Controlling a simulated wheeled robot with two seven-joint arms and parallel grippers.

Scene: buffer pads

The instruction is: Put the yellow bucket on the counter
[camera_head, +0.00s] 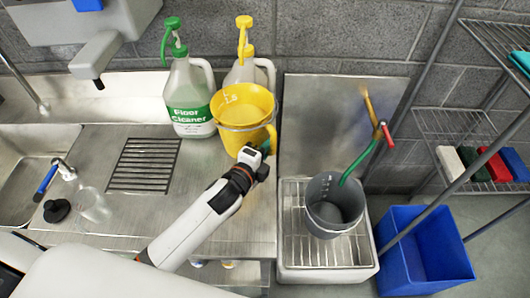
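The yellow bucket (238,114) shows over the back right part of the steel counter (110,214), in front of a bottle with a yellow pump. It looks upright, with its handle toward the right front. I cannot tell whether its base touches the counter. My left gripper (264,152) is at the handle, by the bucket's front right side. Its fingertips are small and partly hidden, so I cannot tell whether they are closed on the handle. My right gripper is not in view.
A floor cleaner bottle (189,100) stands left of the bucket. A grey bucket (336,206) sits on the low sink's grate under a tap (384,134). A blue bin (424,252) and wire shelves are at the right. The counter's front middle is mostly clear beside the drain grid (144,165).

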